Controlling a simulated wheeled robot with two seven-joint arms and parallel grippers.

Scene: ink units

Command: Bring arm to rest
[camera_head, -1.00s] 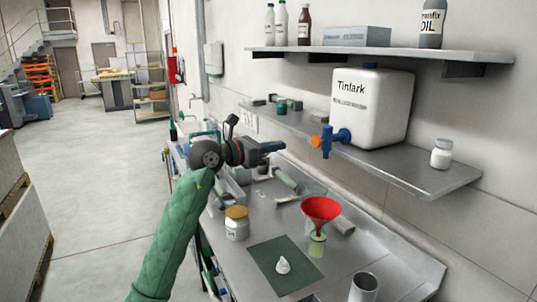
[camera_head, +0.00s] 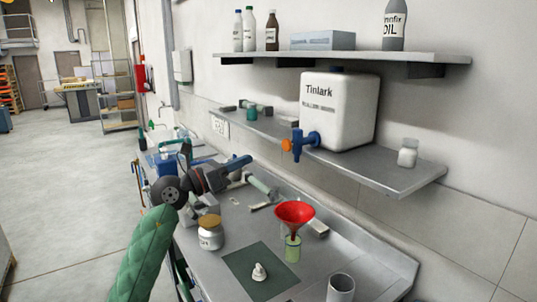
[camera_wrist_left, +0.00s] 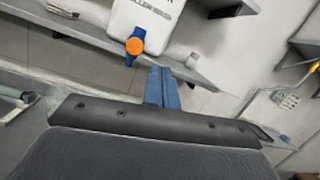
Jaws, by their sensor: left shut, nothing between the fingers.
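My left arm, in a green sleeve, comes in from the lower left in the head view. Its left gripper (camera_head: 238,163) is shut and empty, above the back left part of the metal workbench (camera_head: 212,262). In the left wrist view the shut blue fingers (camera_wrist_left: 161,88) point toward the shelf with the white container. The right gripper is not in view.
A white Tintark container (camera_head: 340,112) with a blue tap (camera_head: 304,145) stands on the lower shelf (camera_head: 395,178). A red funnel (camera_head: 295,212) sits in a green-tinted bottle (camera_head: 292,248). A jar (camera_head: 210,238), dark mat (camera_head: 240,268) and metal cup (camera_head: 340,288) are on the bench.

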